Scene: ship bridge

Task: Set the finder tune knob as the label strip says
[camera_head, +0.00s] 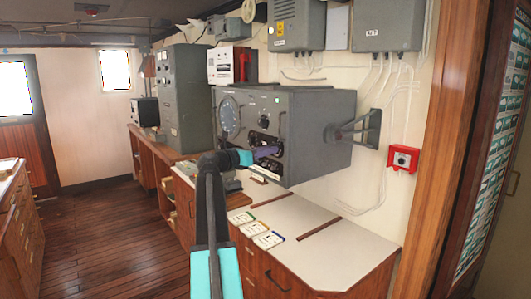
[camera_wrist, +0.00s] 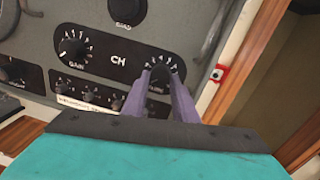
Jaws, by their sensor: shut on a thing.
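The grey finder unit (camera_head: 320,125) hangs from a wall bracket above the white counter. In the wrist view its front panel carries a black plate marked CH, with a GAIN knob (camera_wrist: 75,50) at left. A black knob with a numbered white scale (camera_wrist: 178,68) sits at the plate's right end; its name is hidden. My gripper (camera_wrist: 159,82) has its purple fingers closed on either side of this knob. My gripper also shows at the panel in the head view (camera_head: 274,151). A white label strip (camera_wrist: 82,103) lies below the plate, its writing too small to read.
Several small knobs (camera_wrist: 90,93) sit in a row under the plate, close to my gripper. A red wall box (camera_head: 403,158) is right of the unit. Several cards (camera_head: 256,228) lie on the counter (camera_head: 318,233) below. The wooden floor (camera_head: 115,235) at left is clear.

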